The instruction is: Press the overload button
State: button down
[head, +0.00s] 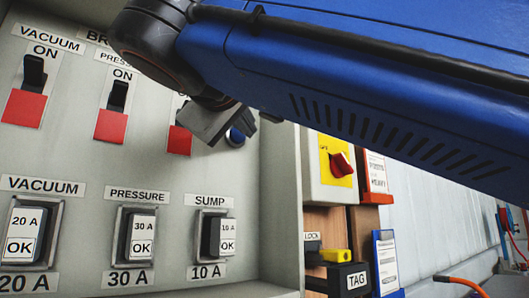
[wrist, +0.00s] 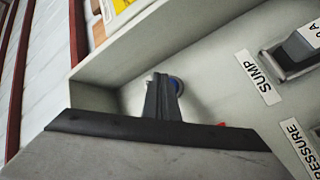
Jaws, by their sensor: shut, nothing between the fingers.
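A round blue button (head: 235,138) sits on the grey panel (head: 265,185) near its right side, partly hidden behind my gripper. No label for it can be read, so I cannot confirm that it is the overload button.
Three breakers, vacuum (head: 25,232), pressure (head: 137,235) and sump (head: 211,235), line the lower panel. Black switches with red plates sit above, the right one (head: 180,140) partly covered by my arm. A raised panel edge (head: 285,210) stands right of the button.

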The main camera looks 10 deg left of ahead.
jog(key=shift+w+a, duration=0.15)
jog(key=shift+w+a, duration=0.15)
dwell(0.4)
jog(key=shift+w+a, duration=0.25)
jog(key=shift+a, duration=0.1)
dwell(0.9)
jog(key=shift+d, duration=0.1)
jog(key=shift+s+d, duration=0.55)
dwell(0.4)
jog(key=s+d, duration=0.3)
jog(key=shift+s+d, duration=0.1)
jog(key=shift+d, duration=0.3)
dwell(0.9)
